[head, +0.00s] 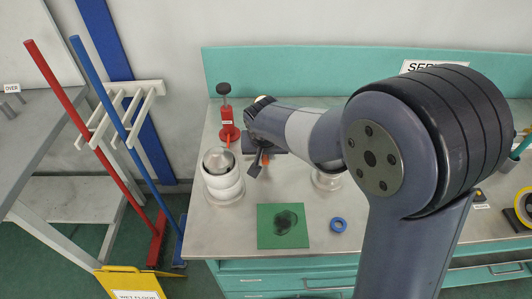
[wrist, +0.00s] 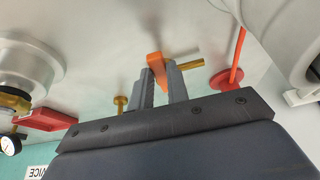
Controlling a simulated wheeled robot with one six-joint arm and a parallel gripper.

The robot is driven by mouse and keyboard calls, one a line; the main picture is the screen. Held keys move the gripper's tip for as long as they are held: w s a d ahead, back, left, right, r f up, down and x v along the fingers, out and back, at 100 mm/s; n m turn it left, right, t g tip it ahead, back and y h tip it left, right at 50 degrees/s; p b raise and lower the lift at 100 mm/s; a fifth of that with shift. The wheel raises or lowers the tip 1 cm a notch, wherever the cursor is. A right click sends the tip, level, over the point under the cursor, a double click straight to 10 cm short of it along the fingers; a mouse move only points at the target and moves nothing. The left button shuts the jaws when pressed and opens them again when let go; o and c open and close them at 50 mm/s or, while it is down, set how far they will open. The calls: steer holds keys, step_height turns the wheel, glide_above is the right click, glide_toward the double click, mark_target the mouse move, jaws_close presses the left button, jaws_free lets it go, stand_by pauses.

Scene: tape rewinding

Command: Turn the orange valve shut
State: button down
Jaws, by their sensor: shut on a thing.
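The orange valve handle (wrist: 156,64) shows in the wrist view between the two grey fingers of my gripper (wrist: 160,76), which is shut on it. A brass stem (wrist: 189,64) sticks out to the right beside the handle.
A white pot (head: 224,184) stands close left of my gripper, with a red stand (head: 228,128) behind it. A glass jar (head: 327,181) is to the right. A green mat (head: 265,238) with a dark stain and a blue tape ring (head: 338,225) lie in front.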

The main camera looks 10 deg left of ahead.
steer(key=c, duration=1.4)
jaws_free()
steer(key=shift+o, duration=0.2)
steer(key=shift+r, duration=0.1)
steer(key=v, duration=1)
steer(key=shift+r, duration=0.3)
steer(key=shift+s, duration=0.15)
steer(key=x, duration=1)
steer(key=shift+f, duration=0.4)
steer(key=shift+w+d, duration=0.1)
steer(key=shift+w, duration=0.1)
